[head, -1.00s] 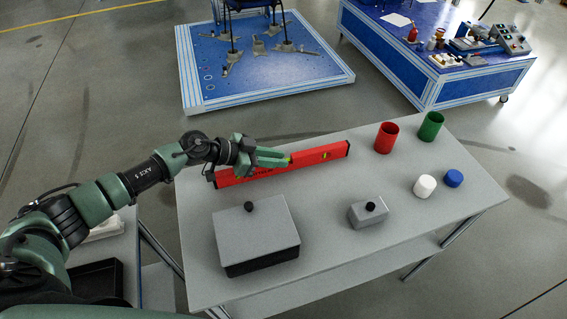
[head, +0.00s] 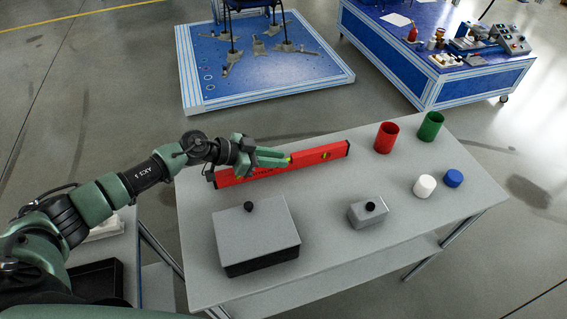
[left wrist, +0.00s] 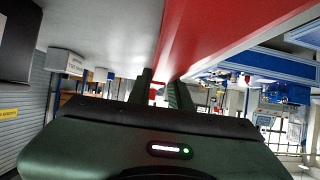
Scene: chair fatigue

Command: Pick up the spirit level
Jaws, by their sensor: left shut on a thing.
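The spirit level (head: 316,156) is a long red bar with a yellow vial. It lies along the back edge of the grey table in the head view. My left gripper (head: 288,161) reaches over it from the left and is shut on it near its middle. In the left wrist view the red spirit level (left wrist: 200,40) fills the upper middle, running between the fingers of my left gripper (left wrist: 160,88). I cannot tell whether the level is clear of the table. My right gripper is not in view.
On the table (head: 330,225) stand a large grey box (head: 255,228), a small grey box (head: 368,213), a red cup (head: 386,138), a green cup (head: 431,126), a white cylinder (head: 424,186) and a blue cylinder (head: 453,178). A blue platform (head: 270,75) stands behind.

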